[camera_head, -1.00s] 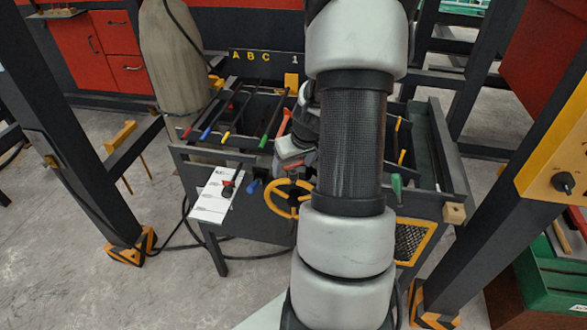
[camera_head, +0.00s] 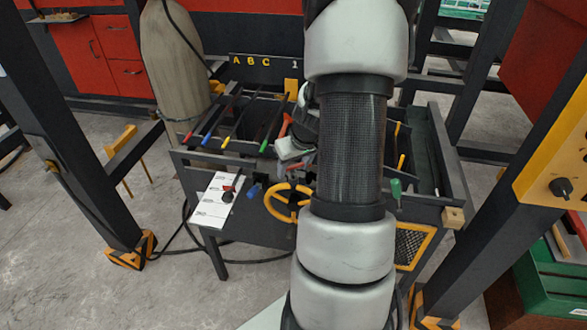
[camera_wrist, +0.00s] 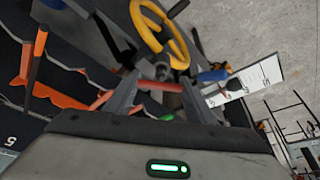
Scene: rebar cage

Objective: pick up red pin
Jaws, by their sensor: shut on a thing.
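In the wrist view, my gripper (camera_wrist: 158,92) has its two grey fingers closed on a short red pin (camera_wrist: 154,86), which lies crosswise between them. The pin's ends are partly hidden by the fingers. A dark round part sits just beyond the pin.
A yellow handwheel (camera_head: 288,202) is on the bench front, close to my gripper. A white label sheet (camera_head: 215,203) with small knobs is left of it. Rods with coloured ends (camera_head: 226,141) lie across the bench (camera_head: 213,165). Dark posts (camera_head: 85,150) stand at both sides.

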